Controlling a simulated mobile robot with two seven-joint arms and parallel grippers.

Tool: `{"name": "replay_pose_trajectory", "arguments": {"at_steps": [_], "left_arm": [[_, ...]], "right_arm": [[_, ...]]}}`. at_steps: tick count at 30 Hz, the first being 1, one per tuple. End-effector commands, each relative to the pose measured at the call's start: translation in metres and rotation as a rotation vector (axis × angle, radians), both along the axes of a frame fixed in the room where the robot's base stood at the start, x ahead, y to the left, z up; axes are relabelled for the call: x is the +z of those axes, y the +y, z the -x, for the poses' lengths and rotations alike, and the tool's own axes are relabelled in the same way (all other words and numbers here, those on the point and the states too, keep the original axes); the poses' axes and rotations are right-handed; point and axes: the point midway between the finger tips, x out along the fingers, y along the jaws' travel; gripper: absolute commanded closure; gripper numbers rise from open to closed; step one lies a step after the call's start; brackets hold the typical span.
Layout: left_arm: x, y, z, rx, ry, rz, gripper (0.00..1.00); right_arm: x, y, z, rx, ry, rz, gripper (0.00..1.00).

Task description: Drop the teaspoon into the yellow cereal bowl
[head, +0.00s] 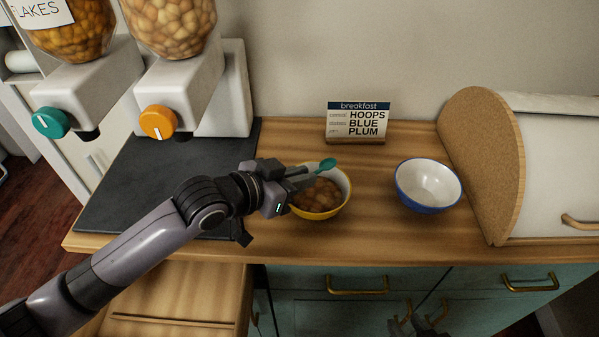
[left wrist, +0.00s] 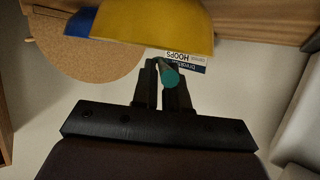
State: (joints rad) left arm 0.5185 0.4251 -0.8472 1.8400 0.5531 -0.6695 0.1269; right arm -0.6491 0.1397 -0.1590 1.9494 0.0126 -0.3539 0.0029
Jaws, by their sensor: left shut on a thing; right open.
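The teal teaspoon (head: 326,164) is held in my left gripper (head: 308,172), which is shut on it over the back part of the yellow cereal bowl. Its teal end also shows between the fingers in the left wrist view (left wrist: 170,77). The yellow cereal bowl (head: 327,215) stands upright on the wooden counter with brown round cereal in it. Its yellow side also shows in the left wrist view (left wrist: 155,28). The rest of the spoon is hard to make out. My right gripper (head: 418,328) shows only as a dark shape at the bottom edge, open and low before the cabinet.
An empty blue bowl (head: 428,203) stands to the right, beside a bread bin with a round cork end (head: 487,160). A breakfast card (head: 358,122) stands behind. Cereal dispensers with teal and orange knobs (head: 158,122) stand at left by a dark mat (head: 110,190).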

Motion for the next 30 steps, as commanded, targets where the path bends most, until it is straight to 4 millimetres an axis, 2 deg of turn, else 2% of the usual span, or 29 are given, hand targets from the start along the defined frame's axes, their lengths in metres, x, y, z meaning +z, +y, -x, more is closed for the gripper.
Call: {"name": "replay_pose_trajectory", "arguments": {"at_steps": [2, 11, 12, 14, 24, 30], "left_arm": [[-0.007, 0.000, 0.000, 0.000, -0.001, 0.001, 1.00], [-0.006, 0.000, 0.000, 0.000, -0.001, 0.001, 1.00], [-0.006, 0.000, 0.000, 0.000, -0.001, 0.001, 0.77], [-0.006, 0.000, 0.000, 0.000, -0.001, 0.001, 0.57], [-0.005, 0.001, 0.001, 0.001, 0.000, 0.000, 0.57], [0.001, 0.015, 0.012, 0.001, 0.000, -0.002, 0.57]], "right_arm": [[-0.009, 0.000, 0.000, 0.000, 0.002, 0.000, 0.57], [-0.008, 0.000, 0.000, 0.000, 0.001, 0.000, 0.57], [-0.008, 0.000, 0.000, 0.000, 0.001, 0.000, 0.57], [-0.008, 0.000, 0.000, 0.000, 0.001, 0.000, 0.57], [-0.008, 0.000, 0.000, 0.000, 0.001, 0.000, 0.57], [-0.008, 0.000, 0.000, 0.000, 0.000, 0.000, 0.57]]}}
